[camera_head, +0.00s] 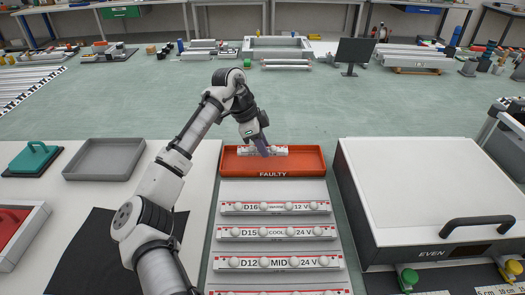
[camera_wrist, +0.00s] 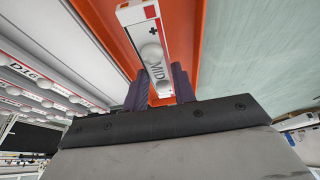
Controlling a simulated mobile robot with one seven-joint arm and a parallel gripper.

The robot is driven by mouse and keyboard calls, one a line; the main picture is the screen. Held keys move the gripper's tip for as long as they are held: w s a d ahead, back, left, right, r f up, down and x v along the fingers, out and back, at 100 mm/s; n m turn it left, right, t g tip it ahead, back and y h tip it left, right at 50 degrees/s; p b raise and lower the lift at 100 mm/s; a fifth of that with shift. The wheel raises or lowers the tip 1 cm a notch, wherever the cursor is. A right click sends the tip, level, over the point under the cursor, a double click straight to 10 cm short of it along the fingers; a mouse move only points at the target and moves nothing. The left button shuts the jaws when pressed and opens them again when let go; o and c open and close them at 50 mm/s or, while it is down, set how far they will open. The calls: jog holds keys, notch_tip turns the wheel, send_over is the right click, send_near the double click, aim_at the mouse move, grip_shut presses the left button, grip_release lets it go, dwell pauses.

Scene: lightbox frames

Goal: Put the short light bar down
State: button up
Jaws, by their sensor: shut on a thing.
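My gripper (camera_head: 264,150) is over the orange tray (camera_head: 307,168) marked FAULTY and is shut on the short light bar (camera_head: 276,151). The bar is white with round bulbs, and its long side runs left to right along the tray. In the wrist view the bar (camera_wrist: 148,32) shows the letters MID, a red end and a plus mark, between the two dark purple fingers (camera_wrist: 160,88). The orange tray (camera_wrist: 192,40) lies behind it. I cannot tell whether the bar touches the tray floor.
Several labelled light bars (camera_head: 275,208) lie in rows in front of the tray. A large white box with a black handle (camera_head: 430,190), marked EVEN, stands to the right. A grey tray (camera_head: 105,160) and a black mat (camera_head: 90,250) are on the left.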

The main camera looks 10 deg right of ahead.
jog(key=shift+f, duration=1.45)
jog(key=shift+f, duration=0.1)
jog(key=o, duration=1)
jog(key=b+v, duration=0.2)
jog(key=v, duration=1)
